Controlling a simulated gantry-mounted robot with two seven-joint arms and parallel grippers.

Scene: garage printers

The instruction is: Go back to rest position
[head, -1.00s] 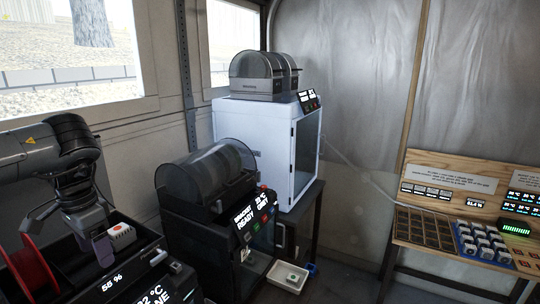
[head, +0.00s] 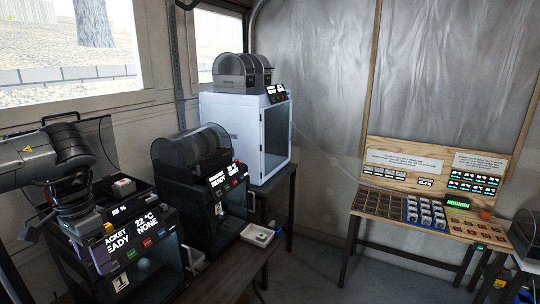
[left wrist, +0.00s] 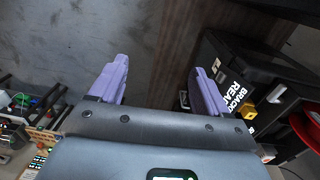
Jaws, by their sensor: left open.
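My left arm comes in from the left in the head view. Its gripper (head: 68,245) hangs low at the left, in front of the nearest black printer (head: 150,262), and is partly lost against dark parts. In the left wrist view my left gripper (left wrist: 158,68) has its two purple fingers wide apart with nothing between them. The same printer (left wrist: 240,85) shows to the right of the fingers. My right gripper is in neither current view.
Another black printer (head: 203,200) and a white printer (head: 247,135) stand behind along the wall. A white tray (head: 258,235) sits on the dark table (head: 225,268). A wooden bench (head: 378,203) with a sorting board is at the right. Open floor lies between.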

